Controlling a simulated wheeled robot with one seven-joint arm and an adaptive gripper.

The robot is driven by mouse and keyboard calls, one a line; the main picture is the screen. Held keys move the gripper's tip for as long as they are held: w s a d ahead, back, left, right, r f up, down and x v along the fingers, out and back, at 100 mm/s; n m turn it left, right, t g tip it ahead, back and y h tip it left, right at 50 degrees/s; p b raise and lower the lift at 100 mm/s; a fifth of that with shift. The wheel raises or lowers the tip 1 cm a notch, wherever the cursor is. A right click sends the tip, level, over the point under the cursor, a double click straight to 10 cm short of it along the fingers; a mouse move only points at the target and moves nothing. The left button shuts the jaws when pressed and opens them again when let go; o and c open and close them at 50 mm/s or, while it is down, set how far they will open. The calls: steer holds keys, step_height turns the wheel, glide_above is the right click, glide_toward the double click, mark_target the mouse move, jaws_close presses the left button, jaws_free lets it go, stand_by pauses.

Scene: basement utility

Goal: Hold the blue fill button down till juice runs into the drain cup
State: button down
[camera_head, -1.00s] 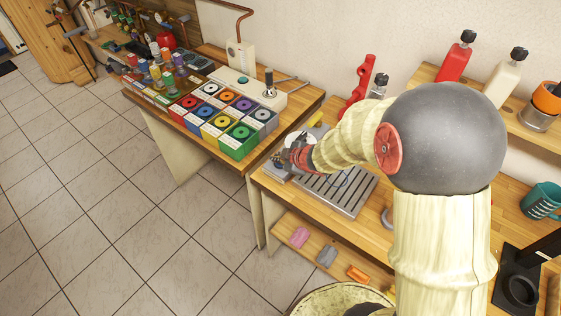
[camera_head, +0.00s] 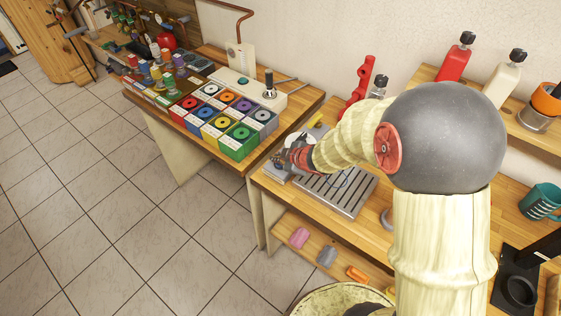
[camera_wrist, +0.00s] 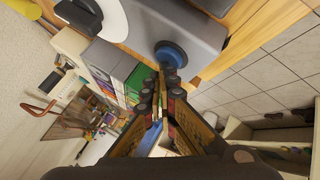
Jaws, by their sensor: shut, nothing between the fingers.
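The blue round button (camera_wrist: 172,54) sits on a grey housing (camera_wrist: 150,22) in the wrist view. My gripper (camera_wrist: 161,88) is shut and empty, with its fingertips right by the button's near edge. I cannot tell whether they touch it or whether it is pressed in. In the head view my gripper (camera_head: 279,160) is low over the near left end of the wooden counter, at the grey unit beside the slotted metal drain tray (camera_head: 345,193). The button is hidden there behind my gripper. I cannot make out a drain cup or any running juice.
A table with coloured boxes (camera_head: 238,139) stands to the left of the counter. A red bottle (camera_head: 455,62) and a cream bottle (camera_head: 503,79) stand on the back shelf. A teal mug (camera_head: 541,201) is at the right. The tiled floor (camera_head: 110,220) at the left is clear.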

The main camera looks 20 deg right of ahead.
mark_target(278, 164)
steer(key=shift+r+p, duration=0.55)
steer(key=shift+r, duration=0.1)
step_height(278, 164, up, 5)
steer(key=p, duration=0.5)
steer(key=shift+r, duration=0.1)
steer(key=shift+a+f, duration=0.1)
steer(key=shift+f, duration=0.1)
